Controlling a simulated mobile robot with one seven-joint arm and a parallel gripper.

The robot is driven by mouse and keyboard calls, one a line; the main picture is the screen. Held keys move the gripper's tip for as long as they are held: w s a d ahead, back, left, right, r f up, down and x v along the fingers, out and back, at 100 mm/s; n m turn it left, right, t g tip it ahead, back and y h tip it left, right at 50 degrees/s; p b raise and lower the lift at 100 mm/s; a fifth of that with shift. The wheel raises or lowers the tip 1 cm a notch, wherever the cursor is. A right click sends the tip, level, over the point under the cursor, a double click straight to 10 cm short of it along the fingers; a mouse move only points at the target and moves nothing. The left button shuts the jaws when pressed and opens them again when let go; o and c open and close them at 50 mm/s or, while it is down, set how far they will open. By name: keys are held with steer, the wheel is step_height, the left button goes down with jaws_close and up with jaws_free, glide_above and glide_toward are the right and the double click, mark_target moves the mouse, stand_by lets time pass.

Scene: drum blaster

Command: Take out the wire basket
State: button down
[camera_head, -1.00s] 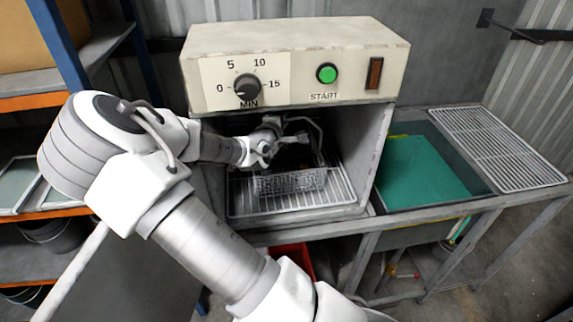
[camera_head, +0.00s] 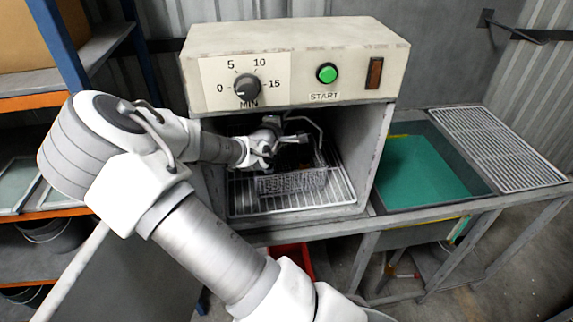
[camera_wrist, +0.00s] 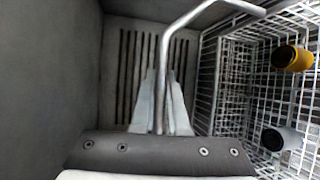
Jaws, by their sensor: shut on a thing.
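The wire basket (camera_head: 290,181) stands on the rack inside the open machine, towards its front. In the wrist view the basket (camera_wrist: 238,95) fills the right side, and its bent metal handle (camera_wrist: 205,8) runs across the top and down into my gripper. My gripper (camera_wrist: 161,100) is shut on the handle, with one finger on each side of the bar. In the head view my gripper (camera_head: 272,150) is inside the chamber, partly hidden by its own wrist. A yellow part (camera_wrist: 292,58) and a grey cylindrical part (camera_wrist: 281,138) show in the basket.
The machine's top panel (camera_head: 290,70) overhangs the chamber. Its right wall (camera_head: 362,155) stands close beside the basket. A wire rack (camera_head: 240,200) forms the floor. To the right are a teal-bottomed basin (camera_head: 425,175) and a white grating (camera_head: 497,147). A shelf (camera_head: 30,150) stands left.

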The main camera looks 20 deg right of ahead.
steer(key=shift+r, duration=0.1)
stand_by(0.3)
steer(key=shift+r, duration=0.15)
